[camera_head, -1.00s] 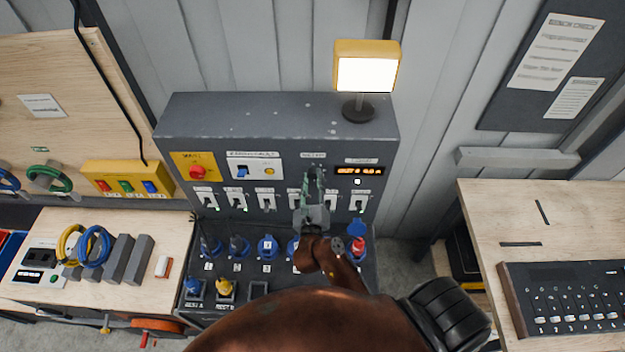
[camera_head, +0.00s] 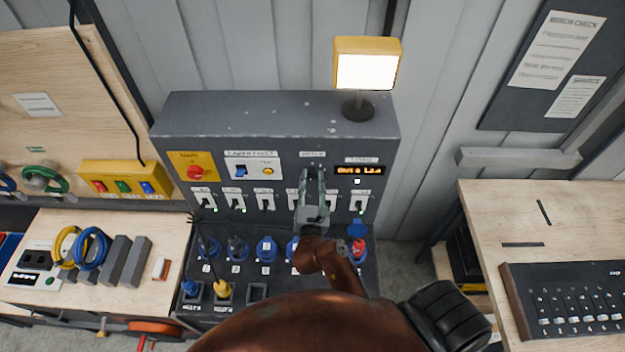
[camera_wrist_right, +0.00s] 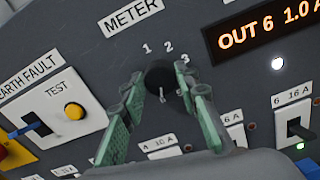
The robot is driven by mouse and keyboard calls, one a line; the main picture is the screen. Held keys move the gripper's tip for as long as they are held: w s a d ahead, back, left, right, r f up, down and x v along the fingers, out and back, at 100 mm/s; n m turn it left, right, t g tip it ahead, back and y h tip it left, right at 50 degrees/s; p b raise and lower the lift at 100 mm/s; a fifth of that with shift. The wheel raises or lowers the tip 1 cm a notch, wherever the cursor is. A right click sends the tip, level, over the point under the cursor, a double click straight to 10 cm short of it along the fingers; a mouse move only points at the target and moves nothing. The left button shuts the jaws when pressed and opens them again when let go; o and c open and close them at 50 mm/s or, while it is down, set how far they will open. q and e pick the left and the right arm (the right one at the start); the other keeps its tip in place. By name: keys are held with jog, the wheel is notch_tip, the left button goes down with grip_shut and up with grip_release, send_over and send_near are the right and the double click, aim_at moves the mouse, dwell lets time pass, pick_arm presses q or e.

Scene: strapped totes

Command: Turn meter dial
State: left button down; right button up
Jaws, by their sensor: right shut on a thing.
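The meter dial (camera_wrist_right: 160,76) is a dark round knob under the METER label, with 1, 2 and 3 printed in an arc above it. My right gripper (camera_wrist_right: 160,87) has its green-grey fingers on either side of the dial and is shut on it. In the head view the right gripper (camera_head: 313,178) reaches the upright panel and hides the dial. I cannot tell clearly which number the dial points at. The orange display (camera_wrist_right: 268,28) right of the dial reads OUT 6 1.0 A. My left gripper is not in view.
The grey cabinet (camera_head: 230,115) carries a red knob (camera_head: 194,172), a row of switches and blue sockets below. A lamp (camera_head: 366,70) stands on top. A wooden bench (camera_head: 175,235) is at left, another (camera_head: 500,210) at right.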

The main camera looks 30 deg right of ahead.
aim_at(313, 149)
jog(key=shift+f, duration=0.1)
dwell(0.3)
jog(key=o, duration=1.2)
jog(key=shift+c, duration=0.2)
notch_tip(313, 149, up, 10)
jog(key=shift+r, duration=0.1)
